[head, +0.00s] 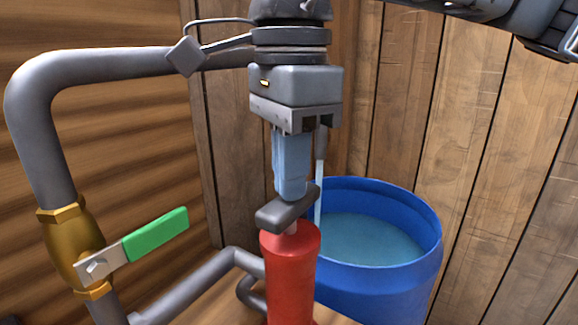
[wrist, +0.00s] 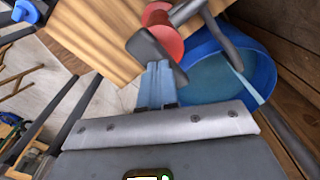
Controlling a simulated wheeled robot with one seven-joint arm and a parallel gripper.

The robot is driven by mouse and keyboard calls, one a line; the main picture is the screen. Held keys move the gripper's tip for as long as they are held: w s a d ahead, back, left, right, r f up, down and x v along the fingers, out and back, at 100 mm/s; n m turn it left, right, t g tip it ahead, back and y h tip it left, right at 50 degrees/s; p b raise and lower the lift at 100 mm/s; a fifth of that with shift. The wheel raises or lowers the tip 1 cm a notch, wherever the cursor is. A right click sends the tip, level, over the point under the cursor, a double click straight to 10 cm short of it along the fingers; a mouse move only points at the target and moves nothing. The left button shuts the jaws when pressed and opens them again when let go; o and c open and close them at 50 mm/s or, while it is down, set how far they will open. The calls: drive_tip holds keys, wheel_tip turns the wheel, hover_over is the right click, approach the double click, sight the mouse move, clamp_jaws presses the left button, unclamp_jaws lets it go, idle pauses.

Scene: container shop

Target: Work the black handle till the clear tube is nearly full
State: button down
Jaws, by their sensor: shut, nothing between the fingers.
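The black handle (head: 288,207) is a dark T-shaped grip on top of a red pump cylinder (head: 290,275). It also shows in the wrist view (wrist: 152,46), above the red body (wrist: 163,33). My gripper (head: 291,194) is above the handle, pointing down, with its pale blue fingers together and empty. The fingertips are at the handle's top and look to touch it; in the wrist view the tips (wrist: 158,66) lie against its edge. The handle sits low, close to the red cylinder. I cannot make out a clear tube in either view.
A blue barrel (head: 432,262) holding water stands behind the pump. A pale strip, like a water stream (head: 319,190), drops into it. At left, a grey pipe (head: 100,66) carries a brass valve (head: 68,250) with a green lever (head: 155,235). Wooden walls close off the back.

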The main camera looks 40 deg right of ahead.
drive_tip(key=shift+r+p, duration=1.4)
drive_tip(key=shift+r, duration=1.65)
drive_tip(key=shift+f, duration=0.1)
